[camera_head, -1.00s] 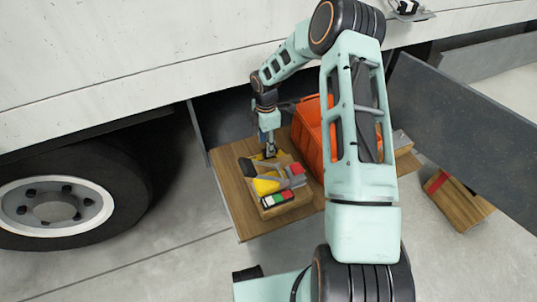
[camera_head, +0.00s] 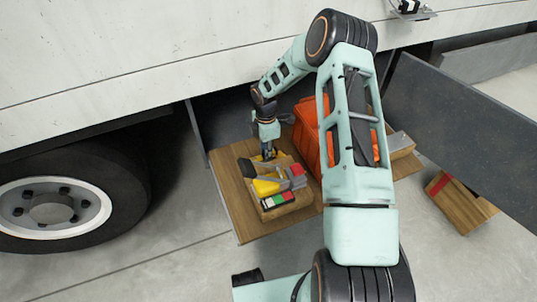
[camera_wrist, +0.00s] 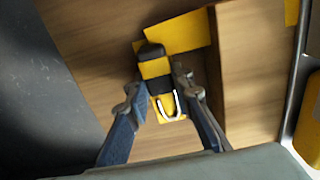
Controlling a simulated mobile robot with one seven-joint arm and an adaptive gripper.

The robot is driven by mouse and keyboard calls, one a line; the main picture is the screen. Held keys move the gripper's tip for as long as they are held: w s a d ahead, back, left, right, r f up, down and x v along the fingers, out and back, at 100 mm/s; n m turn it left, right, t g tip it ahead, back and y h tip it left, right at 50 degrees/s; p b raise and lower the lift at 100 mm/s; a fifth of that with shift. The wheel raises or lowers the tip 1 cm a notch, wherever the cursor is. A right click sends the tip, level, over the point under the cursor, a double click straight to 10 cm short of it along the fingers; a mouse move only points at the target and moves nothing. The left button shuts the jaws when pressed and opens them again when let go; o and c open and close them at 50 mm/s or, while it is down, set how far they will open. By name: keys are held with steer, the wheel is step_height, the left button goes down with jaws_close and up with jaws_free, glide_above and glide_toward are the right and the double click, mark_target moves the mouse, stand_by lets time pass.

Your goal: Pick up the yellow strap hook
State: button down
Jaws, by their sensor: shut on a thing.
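The yellow strap hook (camera_wrist: 156,69) has a yellow body with black parts and a pale metal loop. In the wrist view it sits between the fingers of my gripper (camera_wrist: 158,88), which is shut on it. More flat yellow material lies beyond it. In the head view my gripper (camera_head: 268,153) points down at the back of a small open box (camera_head: 292,208) on a wooden board (camera_head: 228,188). There the hook is mostly hidden by my gripper.
The box holds yellow, grey, red and green items. A grey panel (camera_head: 465,130) slants at the right, the truck wheel (camera_head: 52,208) is at the left, and the white truck side (camera_head: 130,50) hangs above. A wooden box (camera_head: 458,203) lies right.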

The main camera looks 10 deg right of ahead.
step_height(320, 180, up, 10)
steer(key=p, duration=0.3)
stand_by(0.9)
